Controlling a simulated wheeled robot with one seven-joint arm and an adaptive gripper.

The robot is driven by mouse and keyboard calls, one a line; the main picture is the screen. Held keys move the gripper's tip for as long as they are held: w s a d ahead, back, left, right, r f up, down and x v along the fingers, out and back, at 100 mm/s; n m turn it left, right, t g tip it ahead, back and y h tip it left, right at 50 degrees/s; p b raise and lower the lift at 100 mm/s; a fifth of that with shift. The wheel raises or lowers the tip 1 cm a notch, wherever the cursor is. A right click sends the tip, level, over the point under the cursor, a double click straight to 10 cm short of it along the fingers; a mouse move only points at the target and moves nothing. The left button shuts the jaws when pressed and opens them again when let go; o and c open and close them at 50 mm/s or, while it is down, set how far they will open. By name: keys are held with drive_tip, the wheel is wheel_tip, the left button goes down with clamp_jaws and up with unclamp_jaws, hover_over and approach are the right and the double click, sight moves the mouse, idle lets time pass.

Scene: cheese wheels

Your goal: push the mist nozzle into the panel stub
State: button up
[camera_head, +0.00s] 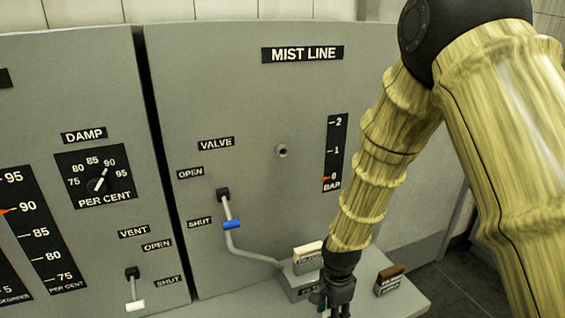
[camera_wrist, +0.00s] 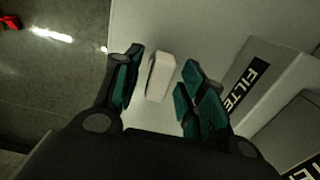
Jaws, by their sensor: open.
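The panel stub (camera_head: 282,150) is a small round fitting with a dark centre on the grey panel, below the MIST LINE label. Nothing is fitted on it. My gripper (camera_head: 335,303) is low over the shelf in front of the panel, well below and right of the stub. In the wrist view my gripper (camera_wrist: 158,92) is open, its green-padded fingers either side of a small pale block (camera_wrist: 161,77). I see gaps between the block and the fingers. I cannot tell whether this block is the mist nozzle; no other nozzle is recognisable.
A grey FILTER box (camera_wrist: 236,90) stands close right of my fingers in the wrist view. A cream-topped block (camera_head: 308,255) and a brown-topped block (camera_head: 391,280) are on the shelf side. The valve lever (camera_head: 231,225) with a blue sleeve is left. The BAR gauge (camera_head: 335,152) points to 0.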

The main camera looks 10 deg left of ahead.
drive_tip(key=shift+c, duration=0.2)
clamp_jaws()
drive_tip(key=shift+r+p, duration=1.75)
drive_tip(key=shift+r, duration=0.55)
drive_tip(key=shift+r+p, duration=1.15)
drive_tip(key=shift+r, duration=0.25)
